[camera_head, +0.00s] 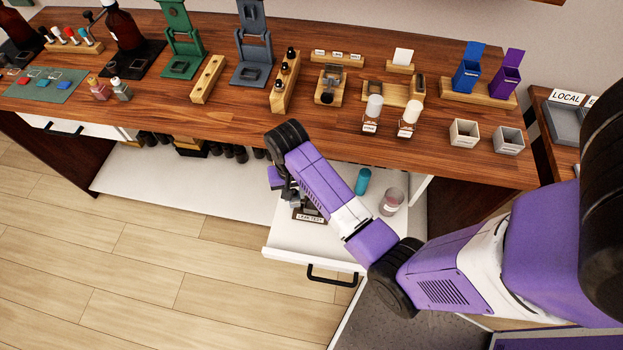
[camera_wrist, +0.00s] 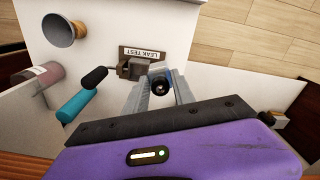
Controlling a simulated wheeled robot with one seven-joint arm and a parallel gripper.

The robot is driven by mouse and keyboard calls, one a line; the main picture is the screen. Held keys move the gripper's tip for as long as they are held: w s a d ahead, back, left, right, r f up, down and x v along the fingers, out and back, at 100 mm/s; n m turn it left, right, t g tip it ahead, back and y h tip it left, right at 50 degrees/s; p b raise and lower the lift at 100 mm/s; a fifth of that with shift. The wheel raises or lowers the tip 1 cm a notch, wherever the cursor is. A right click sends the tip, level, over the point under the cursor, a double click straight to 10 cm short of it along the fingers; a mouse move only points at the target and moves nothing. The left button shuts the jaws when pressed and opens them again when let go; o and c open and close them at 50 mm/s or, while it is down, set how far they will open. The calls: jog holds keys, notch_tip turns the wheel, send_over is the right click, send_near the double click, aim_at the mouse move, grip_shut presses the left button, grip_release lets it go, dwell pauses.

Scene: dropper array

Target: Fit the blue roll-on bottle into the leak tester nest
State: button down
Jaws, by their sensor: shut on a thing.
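The leak tester (camera_wrist: 135,66), marked LEAK TEST, stands in the open white drawer. It also shows in the head view by its label (camera_head: 309,217), partly hidden behind my arm. My gripper (camera_wrist: 160,80) is low over the drawer, right beside the tester, with its fingers shut on a small round dark thing, seen end-on with a black top and a bluish rim. It appears to be the blue roll-on bottle (camera_wrist: 161,86). The nest is not clearly visible, and I cannot tell whether the bottle touches it.
A funnel-like thing (camera_wrist: 64,30) is near the drawer wall. A black lever-like part (camera_wrist: 95,77) reaches from the tester. The wooden counter (camera_head: 215,120) overhangs behind.

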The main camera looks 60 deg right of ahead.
jog(key=s+d+m, duration=0.1)
jog(key=s+d+m+p, duration=0.1)
jog(key=d+m, duration=0.1)
jog(key=s+d+m, duration=0.1)
jog(key=shift+s+d+r+p, duration=0.15)
jog(key=shift+d+r+p, duration=0.15)
jog(key=shift+p, duration=0.05)
jog(key=shift+a, duration=0.1)
notch_tip(320, 180, down, 4)
jog(key=shift+f+b, duration=0.15)
jog(key=shift+b, duration=0.95)
jog(key=shift+p, duration=0.6)
jog(key=shift+f+b, duration=1.15)
jog(key=shift+f, duration=0.75)
dwell(0.5)
jog(key=c, duration=1)
grip_release()
jog(key=shift+o, duration=0.2)
